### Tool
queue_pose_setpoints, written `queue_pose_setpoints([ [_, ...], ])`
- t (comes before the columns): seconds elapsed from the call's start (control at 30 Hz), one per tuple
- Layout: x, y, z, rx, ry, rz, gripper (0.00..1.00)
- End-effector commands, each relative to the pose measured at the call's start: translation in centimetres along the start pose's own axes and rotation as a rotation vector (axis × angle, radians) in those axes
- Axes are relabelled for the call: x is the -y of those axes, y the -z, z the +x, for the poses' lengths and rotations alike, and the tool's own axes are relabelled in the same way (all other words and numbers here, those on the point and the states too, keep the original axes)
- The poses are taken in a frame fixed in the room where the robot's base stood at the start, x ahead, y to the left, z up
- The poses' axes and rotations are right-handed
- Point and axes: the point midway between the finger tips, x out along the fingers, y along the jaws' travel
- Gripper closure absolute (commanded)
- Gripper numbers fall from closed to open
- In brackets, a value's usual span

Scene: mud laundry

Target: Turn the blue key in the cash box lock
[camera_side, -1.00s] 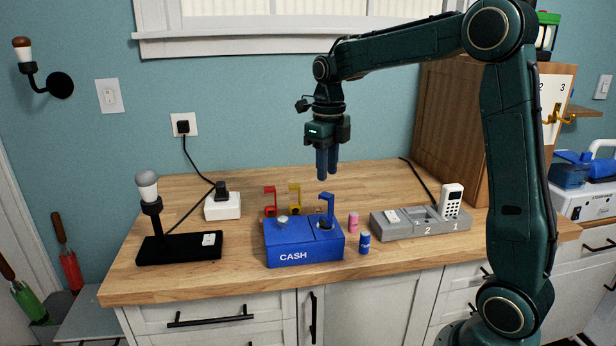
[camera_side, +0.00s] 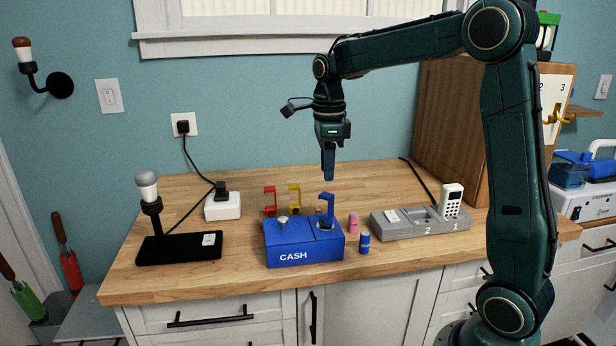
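The blue cash box (camera_side: 288,257), lettered CASH, stands on the wooden counter. The blue key (camera_side: 327,207) stands upright in the round lock on the right part of the box's top. A silver knob (camera_side: 282,222) is on the left part of the top. My gripper (camera_side: 328,178) points down above the key, with a small gap between them. It is seen edge-on, one finger covering the other, so its opening is hidden. No object shows in it.
Red (camera_side: 270,200) and yellow (camera_side: 295,198) keys stand behind the box. A pink cylinder (camera_side: 353,222) and a blue cylinder (camera_side: 364,243) stand to its right, near a grey phone dock (camera_side: 400,226). A black lamp base (camera_side: 180,248) is at left. The counter front is clear.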

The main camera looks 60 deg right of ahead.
Motion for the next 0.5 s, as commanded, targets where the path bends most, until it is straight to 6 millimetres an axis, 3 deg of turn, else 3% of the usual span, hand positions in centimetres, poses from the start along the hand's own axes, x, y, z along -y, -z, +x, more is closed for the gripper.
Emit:
queue_pose_setpoints([
  [0.5,0.02,-0.01,-0.32,0.0,0.001,-0.728,0.65],
])
